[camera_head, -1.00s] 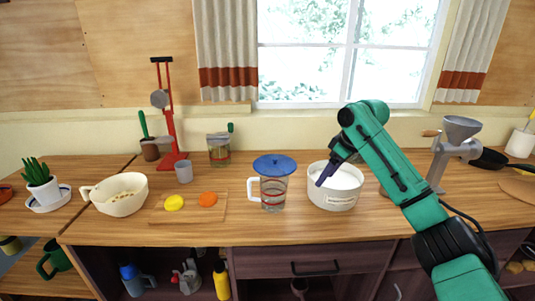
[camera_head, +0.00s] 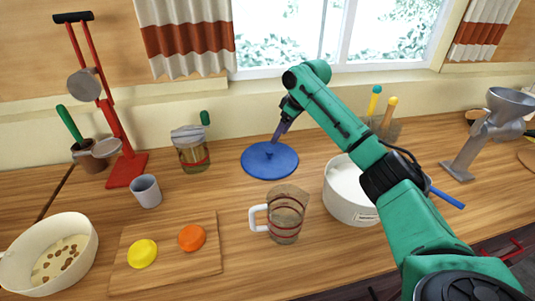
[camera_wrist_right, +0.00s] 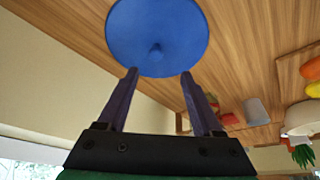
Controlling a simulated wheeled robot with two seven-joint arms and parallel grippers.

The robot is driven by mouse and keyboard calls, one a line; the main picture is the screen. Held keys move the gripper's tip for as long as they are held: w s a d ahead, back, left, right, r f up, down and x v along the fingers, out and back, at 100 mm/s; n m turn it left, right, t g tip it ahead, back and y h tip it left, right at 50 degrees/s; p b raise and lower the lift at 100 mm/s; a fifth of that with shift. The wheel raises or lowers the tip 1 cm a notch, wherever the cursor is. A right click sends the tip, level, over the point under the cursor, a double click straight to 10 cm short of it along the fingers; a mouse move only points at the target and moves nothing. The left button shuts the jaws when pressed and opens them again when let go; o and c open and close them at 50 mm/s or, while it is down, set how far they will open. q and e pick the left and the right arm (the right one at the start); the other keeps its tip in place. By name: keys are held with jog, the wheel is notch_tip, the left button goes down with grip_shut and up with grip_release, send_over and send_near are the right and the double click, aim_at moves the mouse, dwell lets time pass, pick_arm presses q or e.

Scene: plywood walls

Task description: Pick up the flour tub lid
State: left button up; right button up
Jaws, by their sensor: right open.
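The blue round lid (camera_head: 270,161) with a small central knob lies on the counter behind the measuring jug (camera_head: 287,215). In the right wrist view the lid (camera_wrist_right: 160,25) lies just beyond my fingertips, its knob facing me. My right gripper (camera_head: 277,138) reaches down at the lid's far side. It is open and empty, and the wrist view shows its two fingers (camera_wrist_right: 159,73) spread apart near the rim. The white flour tub (camera_head: 350,212) stands uncovered to the right, with white content showing, partly hidden by my right arm. My left gripper is not in view.
A board (camera_head: 165,262) with a yellow and an orange round piece lies front left, beside a cream bowl (camera_head: 85,255). A grey cup (camera_head: 146,191), a glass jar (camera_head: 192,150) and a red stand (camera_head: 127,170) are left of the lid. A metal grinder (camera_head: 490,130) stands right.

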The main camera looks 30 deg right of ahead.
aim_at(270, 151)
jog(key=x, duration=0.3)
jog(key=shift+w+f+p, duration=0.1)
jog(key=shift+f+p, duration=0.15)
jog(key=shift+p, duration=0.05)
jog(key=x, duration=0.2)
jog(key=p+x, duration=0.1)
jog(key=x, duration=0.2)
jog(key=shift+w+d+f, duration=0.1)
jog(key=shift+w, duration=0.3)
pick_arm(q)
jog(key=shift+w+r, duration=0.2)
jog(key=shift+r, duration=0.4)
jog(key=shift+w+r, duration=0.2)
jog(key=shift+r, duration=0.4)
pick_arm(e)
jog(key=shift+w+f, duration=0.15)
jog(key=shift+f, duration=0.35)
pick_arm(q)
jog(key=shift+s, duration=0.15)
pick_arm(e)
grip_shut()
